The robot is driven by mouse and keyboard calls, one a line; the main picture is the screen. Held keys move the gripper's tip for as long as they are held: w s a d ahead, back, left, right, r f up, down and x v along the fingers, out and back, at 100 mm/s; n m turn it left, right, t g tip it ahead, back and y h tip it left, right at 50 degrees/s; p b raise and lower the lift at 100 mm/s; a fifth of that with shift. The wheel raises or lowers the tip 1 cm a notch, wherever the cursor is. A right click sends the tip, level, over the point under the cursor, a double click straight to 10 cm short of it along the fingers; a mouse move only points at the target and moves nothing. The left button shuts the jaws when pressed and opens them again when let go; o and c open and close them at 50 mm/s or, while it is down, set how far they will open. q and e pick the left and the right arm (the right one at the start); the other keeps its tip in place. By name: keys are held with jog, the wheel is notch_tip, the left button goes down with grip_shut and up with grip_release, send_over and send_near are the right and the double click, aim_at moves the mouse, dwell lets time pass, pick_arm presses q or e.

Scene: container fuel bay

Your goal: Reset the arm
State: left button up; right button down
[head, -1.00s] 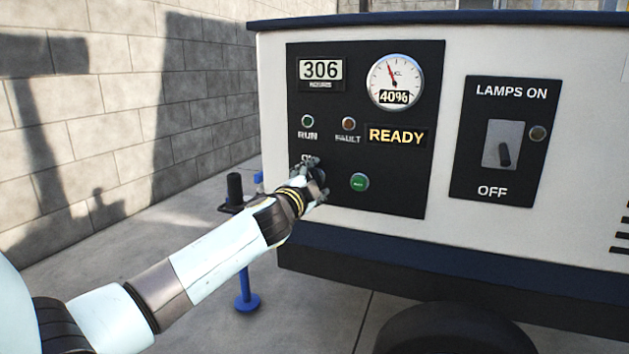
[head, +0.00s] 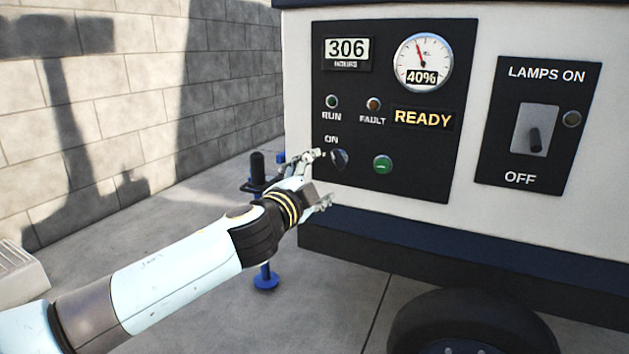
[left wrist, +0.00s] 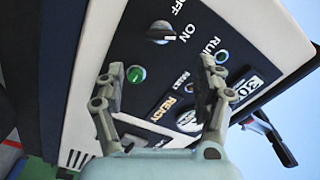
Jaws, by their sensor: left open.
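My left gripper (head: 322,180) is open and empty in front of the lower left of the black control panel (head: 462,150). Its two fingers stand wide apart in the left wrist view (left wrist: 160,72), with nothing between them. The dark rotary knob (head: 341,160) sits under the ON label, just past the upper fingertip. In the left wrist view the knob (left wrist: 160,32) is clear of the fingers, between the ON and OFF labels. The green button (head: 383,164) is right of the knob. The display (head: 422,118) reads READY. My right gripper is not in view.
A lamps switch panel (head: 500,150) is on the right of the white housing, its lever (head: 535,139) pointing down toward OFF. A blue stand (head: 266,277) is behind my left forearm. A block wall (head: 150,90) rises at the left. A tyre (head: 470,325) is below.

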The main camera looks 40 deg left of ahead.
pick_arm(q)
jog(key=shift+s+d, duration=0.1)
jog(key=shift+s, duration=0.45)
